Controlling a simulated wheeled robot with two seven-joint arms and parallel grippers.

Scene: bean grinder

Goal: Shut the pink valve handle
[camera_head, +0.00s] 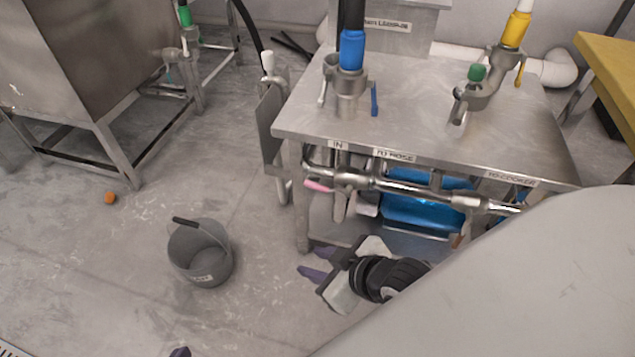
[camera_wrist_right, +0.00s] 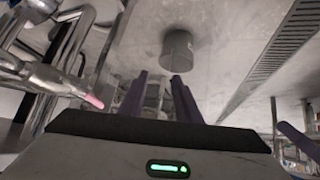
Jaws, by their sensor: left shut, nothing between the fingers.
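The pink valve handle (camera_head: 318,186) sticks out to the left from the metal pipe (camera_head: 385,184) under the front edge of the steel table. In the right wrist view the pink handle (camera_wrist_right: 94,101) shows at the left, outside the finger gap. My right gripper (camera_head: 316,263) is below and in front of the handle, apart from it. Its purple fingers (camera_wrist_right: 160,98) are spread with nothing between them. Only a purple tip of my left gripper (camera_head: 180,352) shows at the bottom edge, shut and far from the handle.
The steel table (camera_head: 430,115) carries a blue-collared valve (camera_head: 351,50) and a green-knobbed valve (camera_head: 477,73). A grey bucket (camera_head: 203,262) stands on the floor left of my right gripper. A small orange object (camera_head: 110,198) lies further left. Floor between is clear.

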